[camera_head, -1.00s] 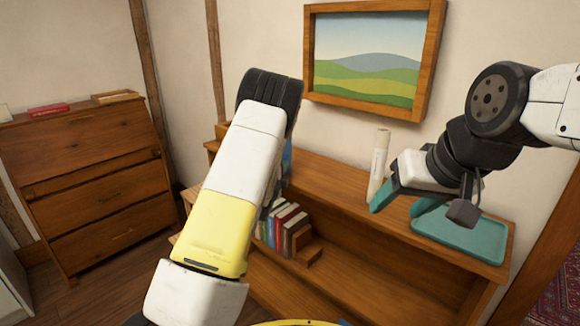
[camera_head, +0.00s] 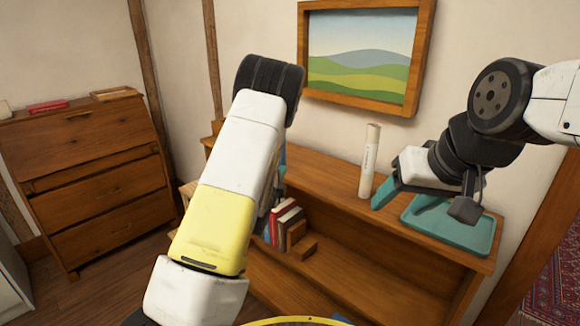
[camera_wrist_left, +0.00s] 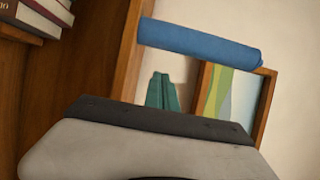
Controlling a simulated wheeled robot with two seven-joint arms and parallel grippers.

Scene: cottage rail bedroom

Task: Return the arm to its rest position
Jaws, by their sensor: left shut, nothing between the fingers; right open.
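My left arm (camera_head: 240,165) rises through the middle of the head view, with its white and yellow links in front of the shelf. My right arm (camera_head: 500,100) comes in from the right. My right gripper (camera_head: 408,199) has its teal fingers apart and empty, in front of the shelf top in the picture.
A wooden shelf unit (camera_head: 340,185) bears a white tube (camera_head: 370,161), a teal tray (camera_head: 462,231) and several books (camera_head: 286,223). A blue roll (camera_wrist_left: 200,40) shows in the left wrist view. A wooden dresser (camera_head: 95,190) stands left, with open floor before the shelf.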

